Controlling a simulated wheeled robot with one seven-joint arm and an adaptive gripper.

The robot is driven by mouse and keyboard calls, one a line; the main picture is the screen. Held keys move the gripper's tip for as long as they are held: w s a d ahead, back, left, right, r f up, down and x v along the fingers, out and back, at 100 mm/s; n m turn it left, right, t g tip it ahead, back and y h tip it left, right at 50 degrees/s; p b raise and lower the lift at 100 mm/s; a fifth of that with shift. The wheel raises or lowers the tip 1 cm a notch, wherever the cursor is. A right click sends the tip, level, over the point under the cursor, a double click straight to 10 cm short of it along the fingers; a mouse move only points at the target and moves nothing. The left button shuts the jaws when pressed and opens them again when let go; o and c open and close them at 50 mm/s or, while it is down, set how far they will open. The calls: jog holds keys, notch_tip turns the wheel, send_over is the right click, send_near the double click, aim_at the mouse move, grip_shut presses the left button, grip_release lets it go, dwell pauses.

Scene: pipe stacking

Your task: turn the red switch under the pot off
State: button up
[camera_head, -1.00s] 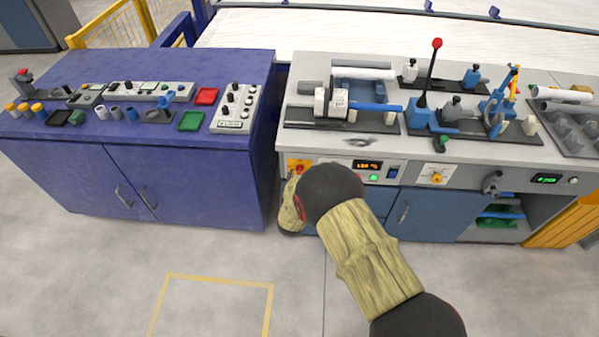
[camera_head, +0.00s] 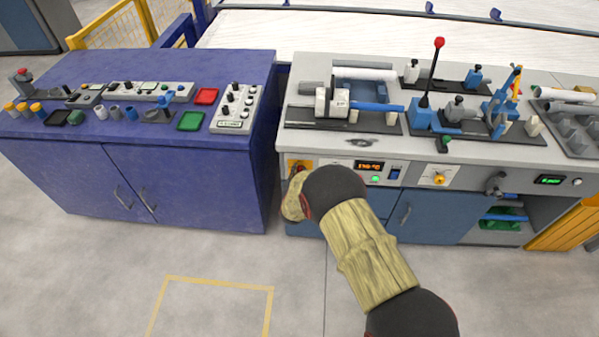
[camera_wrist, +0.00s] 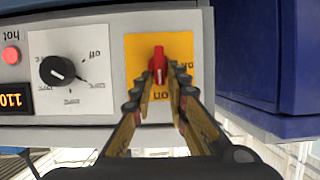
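The red switch (camera_wrist: 158,62) is on a yellow-orange plate (camera_wrist: 134,45), upside down in the wrist view. Its red handle stands upright in that picture, in line with the ON label below it; another label to the right is partly covered. In the head view the plate (camera_head: 291,165) shows at the left end of the grey bench front. My gripper (camera_wrist: 160,78) has its two fingertips drawn in close on either side of the lower part of the red handle. In the head view my wrist covers most of the gripper. No pot can be made out.
A black dial (camera_wrist: 58,71) on a white plate and a red button (camera_wrist: 11,55) sit beside the switch. A blue cabinet (camera_head: 190,190) stands left of the bench across a narrow gap. The bench top (camera_head: 365,143) carries fixtures and a red-knobbed lever (camera_head: 438,43).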

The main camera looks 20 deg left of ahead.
grip_shut()
dwell(0.4)
jog(key=n+t+h, duration=0.1)
jog(key=n+h, duration=0.1)
jog(key=n, duration=0.2)
jog(key=a+f+n+t+h+b, duration=0.1)
jog(key=n+t+h, duration=0.1)
jog(key=n, duration=0.3)
jog(key=a+f+n+t+h+b, duration=0.1)
jog(key=n, duration=0.3)
jog(key=shift+s+a+f+t+h, duration=0.25)
jog(key=shift+s+t+h, duration=0.05)
jog(key=shift+t+h, duration=0.1)
jog(key=shift+n+b, duration=0.3)
jog(key=shift+n, duration=0.1)
dwell(0.4)
jog(key=shift+o, duration=2)
grip_release()
